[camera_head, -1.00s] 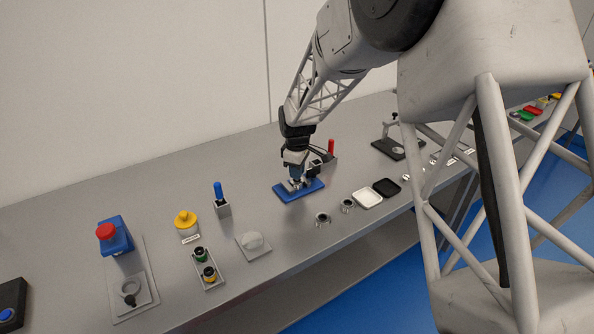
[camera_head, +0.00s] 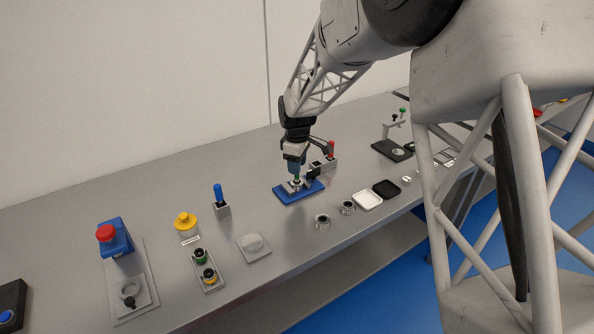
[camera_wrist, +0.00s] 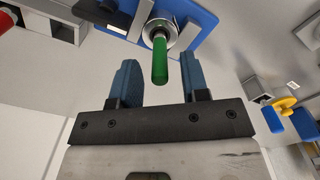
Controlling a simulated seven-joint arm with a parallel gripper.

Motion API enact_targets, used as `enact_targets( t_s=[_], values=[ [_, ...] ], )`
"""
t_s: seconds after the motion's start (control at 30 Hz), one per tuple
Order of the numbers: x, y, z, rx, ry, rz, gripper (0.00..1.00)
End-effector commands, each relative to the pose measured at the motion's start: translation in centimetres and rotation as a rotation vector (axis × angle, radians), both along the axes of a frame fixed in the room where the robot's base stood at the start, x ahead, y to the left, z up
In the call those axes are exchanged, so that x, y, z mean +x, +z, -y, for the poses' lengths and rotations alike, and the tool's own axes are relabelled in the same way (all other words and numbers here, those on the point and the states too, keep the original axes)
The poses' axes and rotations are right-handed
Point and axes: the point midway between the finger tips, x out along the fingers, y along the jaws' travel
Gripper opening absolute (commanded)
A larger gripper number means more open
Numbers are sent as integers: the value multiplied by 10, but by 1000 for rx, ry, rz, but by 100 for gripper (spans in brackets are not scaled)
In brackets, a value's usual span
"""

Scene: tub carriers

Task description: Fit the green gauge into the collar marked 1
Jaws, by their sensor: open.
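The green gauge (camera_wrist: 160,62) stands upright in a metal collar (camera_wrist: 160,32) on the blue plate (camera_wrist: 202,22) in the wrist view. I cannot read any number on this collar. In the head view the gauge (camera_head: 297,179) shows as a small green tip above the blue plate (camera_head: 284,196). My gripper (camera_wrist: 159,66) is open, its blue fingers apart on either side of the gauge's top end, with gaps on both sides. In the head view my gripper (camera_head: 295,171) is just above the gauge.
A grey block with a red handle (camera_head: 331,149) stands close behind my gripper. A blue-handled piece (camera_head: 219,195) stands left.

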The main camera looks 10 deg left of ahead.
Motion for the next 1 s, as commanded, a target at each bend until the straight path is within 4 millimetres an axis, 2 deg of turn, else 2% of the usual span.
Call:
enact_targets(
  t_s=[0.3,0.5,0.7,1.0],
  values=[
    [1,54,0,2,0,3,42],
    [0,76,0,1,0,1,42],
    [0,86,0,0,0,1,42],
    [0,87,0,0,0,1,42]
  ],
)
